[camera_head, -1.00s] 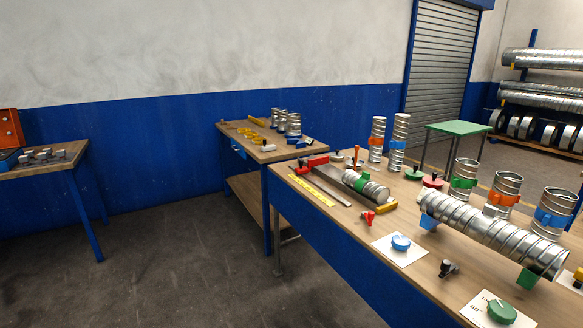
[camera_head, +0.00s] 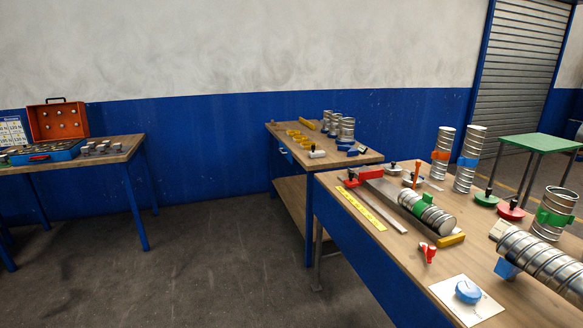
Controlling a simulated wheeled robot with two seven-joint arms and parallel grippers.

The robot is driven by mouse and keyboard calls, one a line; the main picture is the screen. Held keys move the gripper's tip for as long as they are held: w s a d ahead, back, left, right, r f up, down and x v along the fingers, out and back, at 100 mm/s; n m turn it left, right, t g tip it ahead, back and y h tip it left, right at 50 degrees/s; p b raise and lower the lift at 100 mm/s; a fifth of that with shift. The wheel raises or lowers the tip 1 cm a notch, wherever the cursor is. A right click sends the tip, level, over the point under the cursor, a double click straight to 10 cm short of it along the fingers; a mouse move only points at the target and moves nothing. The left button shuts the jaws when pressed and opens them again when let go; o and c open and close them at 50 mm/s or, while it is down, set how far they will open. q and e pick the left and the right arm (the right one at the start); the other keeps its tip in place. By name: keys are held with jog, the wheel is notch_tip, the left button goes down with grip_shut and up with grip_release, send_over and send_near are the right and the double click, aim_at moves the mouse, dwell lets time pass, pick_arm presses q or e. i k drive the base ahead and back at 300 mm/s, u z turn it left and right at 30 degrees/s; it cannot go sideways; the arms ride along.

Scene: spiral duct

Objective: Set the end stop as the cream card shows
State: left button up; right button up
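Neither of my grippers is in view. On the near workbench (camera_head: 400,275), a red block (camera_head: 364,174), which may be the end stop, sits at the far end of a grey metal rail (camera_head: 385,211). A yellow scale strip (camera_head: 362,208) lies to its left. A short silver duct with a green band (camera_head: 427,211) lies beside the rail on the right. A pale card (camera_head: 484,311) lies at the bench front with a blue knob (camera_head: 467,292) on it. A small cream-coloured card (camera_head: 499,229) is partly visible near the large duct. I cannot read any marks on either.
A large spiral duct (camera_head: 545,262) lies at right, cut by the frame edge. Upright ducts (camera_head: 468,160) stand at the back. A second bench (camera_head: 290,133) stands behind, and a table with an orange case (camera_head: 58,121) is at left. The floor (camera_head: 230,250) between is clear.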

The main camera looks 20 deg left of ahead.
aim_at(378, 173)
jog(key=u, duration=0.6)
jog(key=i, duration=1.6)
jog(key=z, duration=0.9)
jog(key=i, duration=0.65)
jog(key=z, duration=0.6)
